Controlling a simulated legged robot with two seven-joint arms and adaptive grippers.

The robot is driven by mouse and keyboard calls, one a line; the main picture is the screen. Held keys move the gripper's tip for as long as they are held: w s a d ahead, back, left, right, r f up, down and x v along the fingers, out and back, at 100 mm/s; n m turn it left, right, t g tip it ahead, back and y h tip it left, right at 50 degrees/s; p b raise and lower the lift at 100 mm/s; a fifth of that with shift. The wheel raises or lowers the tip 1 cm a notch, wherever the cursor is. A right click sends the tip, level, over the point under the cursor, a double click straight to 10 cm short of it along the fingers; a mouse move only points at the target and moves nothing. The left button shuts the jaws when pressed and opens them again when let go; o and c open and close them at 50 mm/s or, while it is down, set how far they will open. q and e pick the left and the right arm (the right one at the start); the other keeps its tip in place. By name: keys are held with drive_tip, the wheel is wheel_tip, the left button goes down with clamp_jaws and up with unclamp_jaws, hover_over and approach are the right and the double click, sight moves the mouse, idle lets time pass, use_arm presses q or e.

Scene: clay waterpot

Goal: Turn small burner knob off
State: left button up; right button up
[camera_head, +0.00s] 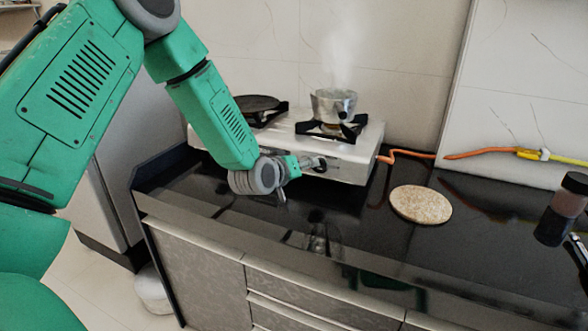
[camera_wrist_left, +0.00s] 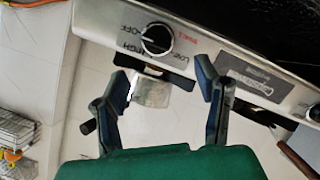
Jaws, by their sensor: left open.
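The silver stove (camera_head: 345,155) stands on the black counter, and a steaming metal pot (camera_head: 333,104) sits on its right burner. A round black knob (camera_wrist_left: 157,39) on the stove's front panel shows in the left wrist view, with OFF, HIGH and LOW printed around it. The same knob (camera_head: 319,163) is partly visible in the head view. I cannot tell surely which mark it points to. My left gripper (camera_wrist_left: 162,70) is open and empty, its two fingers spread to either side just short of the knob, apart from it.
A dark flat pan (camera_head: 257,103) is on the left burner. An orange hose (camera_head: 405,154) runs right from the stove. A round cork mat (camera_head: 421,204) lies on the counter, and a dark-lidded jar (camera_head: 563,209) stands at the far right. The counter between is clear.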

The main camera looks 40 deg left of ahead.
use_arm(q)
drive_tip(key=v, duration=0.3)
drive_tip(key=shift+s+a, duration=0.1)
drive_tip(key=shift+a, duration=0.1)
drive_tip(key=shift+d, duration=0.15)
